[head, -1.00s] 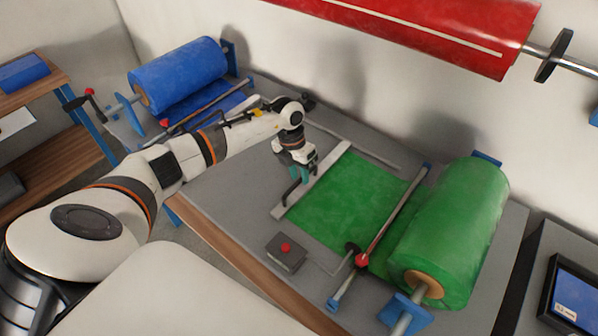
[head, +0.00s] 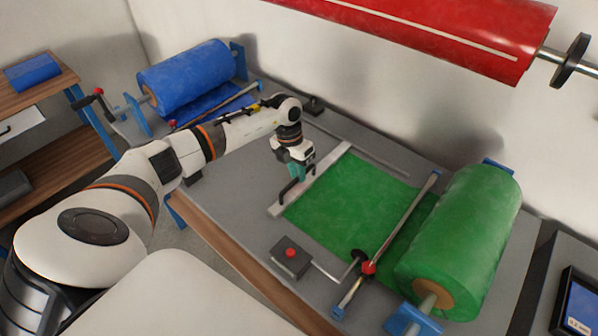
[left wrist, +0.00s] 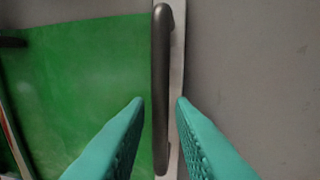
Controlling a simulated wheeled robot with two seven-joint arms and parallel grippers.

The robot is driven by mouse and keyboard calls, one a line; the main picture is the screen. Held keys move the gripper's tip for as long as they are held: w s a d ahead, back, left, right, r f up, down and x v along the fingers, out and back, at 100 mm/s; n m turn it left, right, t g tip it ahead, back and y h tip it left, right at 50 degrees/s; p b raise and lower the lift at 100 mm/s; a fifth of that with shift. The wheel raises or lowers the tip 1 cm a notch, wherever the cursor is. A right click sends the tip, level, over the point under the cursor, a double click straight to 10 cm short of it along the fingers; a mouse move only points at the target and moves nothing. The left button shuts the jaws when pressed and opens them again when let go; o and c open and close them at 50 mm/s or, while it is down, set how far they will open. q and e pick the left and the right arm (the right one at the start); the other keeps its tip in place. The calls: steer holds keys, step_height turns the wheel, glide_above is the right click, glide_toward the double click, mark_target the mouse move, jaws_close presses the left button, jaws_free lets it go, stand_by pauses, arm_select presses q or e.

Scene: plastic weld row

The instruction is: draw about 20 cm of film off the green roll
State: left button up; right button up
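The green roll (head: 465,235) lies at the right of the grey bench. Green film (head: 345,210) runs flat from it, under a thin cross rod, to a pale metal bar (head: 335,162) at the film's left edge. The bar carries a dark handle (left wrist: 160,95). My left gripper (head: 298,172) is at this handle. In the left wrist view its teal fingers (left wrist: 160,100) stand on either side of the handle, with a narrow gap on each side. It looks open around the handle. My right gripper is not in view.
The cross rod with a red knob (head: 369,267) spans the film beside the roll. A box with a red button (head: 291,254) sits near the front edge. A blue roll (head: 185,78) is at the back left. A red roll (head: 430,35) hangs above.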

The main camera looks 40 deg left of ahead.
arm_select(q)
steer(key=shift+o, duration=0.8)
steer(key=shift+d, duration=0.1)
step_height(320, 180, up, 12)
steer(key=a+b, duration=0.2)
steer(key=b, duration=0.1)
steer(key=shift+a, duration=0.2)
steer(key=shift+f, duration=0.15)
